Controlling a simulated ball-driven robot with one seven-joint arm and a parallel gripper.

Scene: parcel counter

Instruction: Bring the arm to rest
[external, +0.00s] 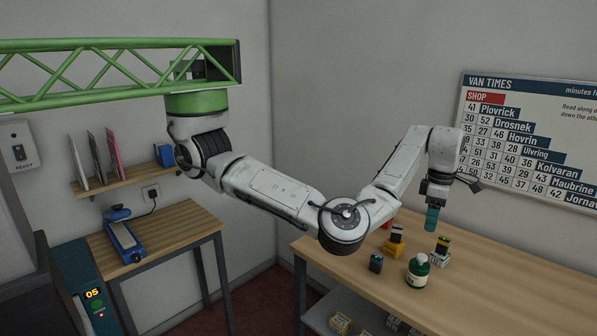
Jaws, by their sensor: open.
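My arm hangs from a green truss and reaches right over the wooden counter (500,298). My gripper (432,226) points down above the counter, with teal finger parts. It is open. I make out nothing between the fingers, though they are small here. Below it stand a green bottle (418,272) with a white top, a small dark blue block (376,263), a yellow block (393,249) with a dark-and-white piece on it, and a dark-and-white stack (441,251). The gripper appears to hang above them, apart from them.
A red item (388,224) is partly hidden behind my arm. A timetable board (530,140) hangs on the wall close to my wrist. At left are a side table (180,228) with a blue device (122,236) and a wall shelf (125,180). The counter's right front is clear.

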